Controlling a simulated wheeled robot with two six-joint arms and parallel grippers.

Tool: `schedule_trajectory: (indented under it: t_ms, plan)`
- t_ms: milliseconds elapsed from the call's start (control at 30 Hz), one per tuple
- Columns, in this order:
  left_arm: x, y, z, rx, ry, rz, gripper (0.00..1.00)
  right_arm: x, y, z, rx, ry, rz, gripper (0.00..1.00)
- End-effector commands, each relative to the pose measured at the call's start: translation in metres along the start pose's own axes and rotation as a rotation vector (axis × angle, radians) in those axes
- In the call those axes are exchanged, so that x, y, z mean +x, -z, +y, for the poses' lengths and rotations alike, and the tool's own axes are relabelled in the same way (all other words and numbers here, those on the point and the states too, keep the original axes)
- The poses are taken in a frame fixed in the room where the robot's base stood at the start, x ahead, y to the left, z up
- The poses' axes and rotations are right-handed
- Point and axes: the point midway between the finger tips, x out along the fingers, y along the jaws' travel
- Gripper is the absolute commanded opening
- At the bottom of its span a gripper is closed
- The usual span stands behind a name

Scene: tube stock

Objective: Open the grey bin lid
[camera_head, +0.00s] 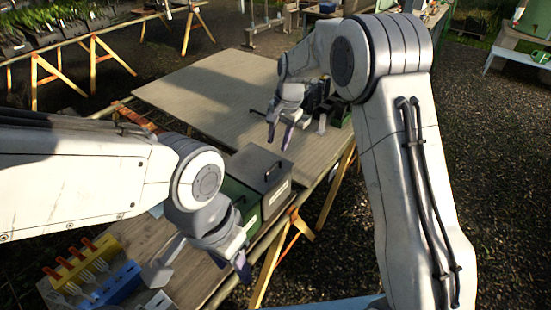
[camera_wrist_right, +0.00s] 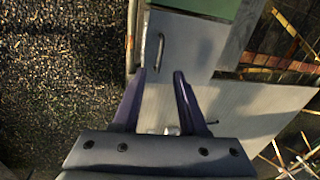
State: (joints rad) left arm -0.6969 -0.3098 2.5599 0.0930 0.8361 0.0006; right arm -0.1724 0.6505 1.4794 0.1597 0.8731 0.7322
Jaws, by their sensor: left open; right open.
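The grey bin (camera_head: 250,166) stands at the table's right edge with its flat grey lid shut. A dark bar handle (camera_head: 272,172) sits on the lid. In the right wrist view the lid (camera_wrist_right: 190,42) fills the upper middle, with its handle (camera_wrist_right: 161,52) just beyond the fingertips. My right gripper (camera_head: 280,136) is open and empty above the table, on the far side of the bin; its spread fingers also show in the wrist view (camera_wrist_right: 159,74).
A green bin (camera_head: 247,212) stands right beside the grey one, partly hidden by my left arm. Yellow and blue racks (camera_head: 120,284) with forks and tools lie near left. A dark crate with a clear bottle (camera_head: 322,124) stands behind my right gripper. The far tabletop (camera_head: 205,92) is clear.

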Motion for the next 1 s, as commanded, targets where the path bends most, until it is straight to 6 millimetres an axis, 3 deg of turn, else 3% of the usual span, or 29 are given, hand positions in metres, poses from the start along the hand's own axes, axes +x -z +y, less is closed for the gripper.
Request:
schedule_trajectory:
  t_ms: [33, 167, 267, 700, 1000]
  plan:
    - [0.0, 0.0, 0.0, 0.0, 0.0, 0.0, 0.5, 0.006, 0.012, 0.001, 0.037, 0.003, 0.003, 0.42]
    - [-0.001, 0.0, 0.0, 0.0, 0.0, 0.0, 0.5, 0.015, 0.023, 0.001, 0.079, 0.007, 0.006, 0.42]
    - [-0.004, 0.0, 0.0, 0.0, 0.0, 0.0, 0.5, 0.024, 0.023, 0.0, 0.081, 0.006, 0.005, 0.42]
    - [-0.026, 0.001, 0.002, -0.001, 0.0, 0.0, 0.5, 0.099, 0.023, 0.0, 0.077, 0.005, 0.005, 0.42]
    - [-0.029, 0.002, 0.002, -0.002, 0.0, 0.0, 0.5, 0.116, 0.023, 0.0, 0.076, 0.007, 0.007, 0.42]
